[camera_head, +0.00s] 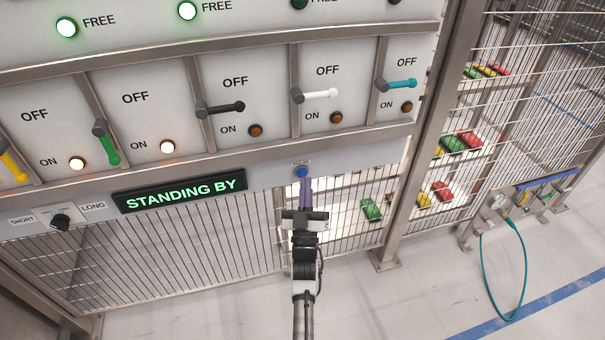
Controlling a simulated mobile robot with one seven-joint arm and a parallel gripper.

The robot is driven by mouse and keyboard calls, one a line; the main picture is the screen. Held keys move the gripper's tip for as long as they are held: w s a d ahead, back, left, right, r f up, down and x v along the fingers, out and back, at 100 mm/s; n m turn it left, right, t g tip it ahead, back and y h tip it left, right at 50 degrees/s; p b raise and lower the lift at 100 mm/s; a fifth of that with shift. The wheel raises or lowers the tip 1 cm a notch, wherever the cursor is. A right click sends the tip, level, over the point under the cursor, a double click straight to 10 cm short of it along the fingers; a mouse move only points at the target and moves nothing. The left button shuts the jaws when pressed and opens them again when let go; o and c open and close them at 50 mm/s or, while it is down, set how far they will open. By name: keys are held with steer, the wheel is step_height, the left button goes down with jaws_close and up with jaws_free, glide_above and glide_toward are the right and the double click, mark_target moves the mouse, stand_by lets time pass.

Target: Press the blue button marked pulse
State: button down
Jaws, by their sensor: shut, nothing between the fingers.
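The blue button (302,172) is a small round button on the lower grey rail of the panel, right of the green STANDING BY display. A small label sits just above it, too small to read. My gripper (305,181) is shut and empty. It points up at the panel, with its purple-grey fingertips just below the button in the picture. I cannot tell whether the fingertips touch the button.
A row of levers, including a black lever (222,108) and a white lever (315,95), sits above the button. The STANDING BY display (180,192) and a black knob (60,222) are to the left. Wire mesh and a steel post (425,130) stand at the right.

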steer(key=shift+w, duration=0.15)
steer(key=shift+w+a+b, duration=0.1)
steer(key=shift+w+b, duration=0.2)
steer(key=shift+b, duration=0.15)
steer(key=shift+w+a+b, duration=0.1)
steer(key=shift+w+b, duration=0.2)
stand_by(0.6)
steer(key=shift+s, duration=0.1)
steer(key=shift+s+d, duration=0.25)
steer(key=shift+s, duration=0.4)
steer(key=shift+s+d+p, duration=0.15)
steer(key=shift+s+d, duration=0.1)
steer(key=shift+s, duration=0.55)
steer(key=shift+s+d+p, duration=0.1)
steer(key=shift+s+d, duration=0.15)
steer(key=shift+s, duration=0.55)
steer(key=shift+s+d+p, duration=0.15)
steer(key=shift+s+d, duration=0.1)
steer(key=shift+s, duration=0.55)
steer(key=shift+r, duration=0.1)
